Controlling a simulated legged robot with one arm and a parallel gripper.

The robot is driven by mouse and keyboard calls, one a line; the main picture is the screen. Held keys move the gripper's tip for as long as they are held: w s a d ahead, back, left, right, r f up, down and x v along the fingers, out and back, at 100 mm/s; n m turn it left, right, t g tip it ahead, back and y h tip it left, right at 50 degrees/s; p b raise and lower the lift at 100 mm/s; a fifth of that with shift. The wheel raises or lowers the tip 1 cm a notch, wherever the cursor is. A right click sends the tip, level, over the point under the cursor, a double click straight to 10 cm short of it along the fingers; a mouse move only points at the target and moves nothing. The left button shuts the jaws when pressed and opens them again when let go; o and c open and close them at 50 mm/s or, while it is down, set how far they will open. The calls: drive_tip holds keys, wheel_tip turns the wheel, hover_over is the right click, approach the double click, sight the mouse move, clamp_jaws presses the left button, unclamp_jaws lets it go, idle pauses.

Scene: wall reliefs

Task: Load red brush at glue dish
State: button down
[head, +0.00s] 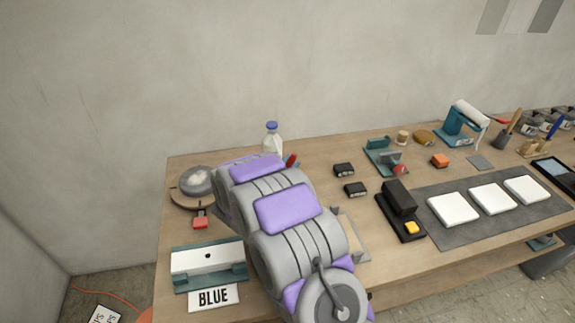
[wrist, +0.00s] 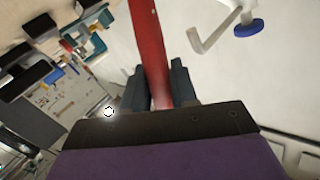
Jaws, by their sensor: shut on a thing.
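In the wrist view my gripper (wrist: 158,85) is shut on the red brush (wrist: 148,40), whose red handle runs up between the two dark fingers. In the head view my arm hides the gripper. A small red piece (head: 292,160) shows past the arm's far edge and looks like part of the brush; its bristles are not visible. A round grey dish (head: 197,182) with pale contents, likely the glue dish, sits on a round wooden base at the table's left, left of my arm. I cannot tell how far the brush is from it.
A clear bottle with a blue cap (head: 272,140) stands behind my arm. Black blocks (head: 344,170), a teal stand (head: 383,157) and white tiles (head: 492,198) are to the right.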

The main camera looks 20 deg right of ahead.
sight(295, 155)
drive_tip(key=shift+d+f, duration=0.15)
drive_tip(key=shift+d, duration=0.05)
drive_tip(key=shift+d+f, duration=0.2)
drive_tip(key=shift+f, duration=0.15)
drive_tip(key=shift+d+r+p, duration=0.2)
drive_tip(key=shift+r+p, duration=0.65)
drive_tip(key=shift+r, duration=0.55)
wheel_tip(295, 155, up, 4)
drive_tip(key=p, duration=0.3)
drive_tip(key=shift+d+r, duration=0.1)
drive_tip(key=shift+d, duration=0.05)
idle(0.6)
drive_tip(key=shift+d, duration=0.35)
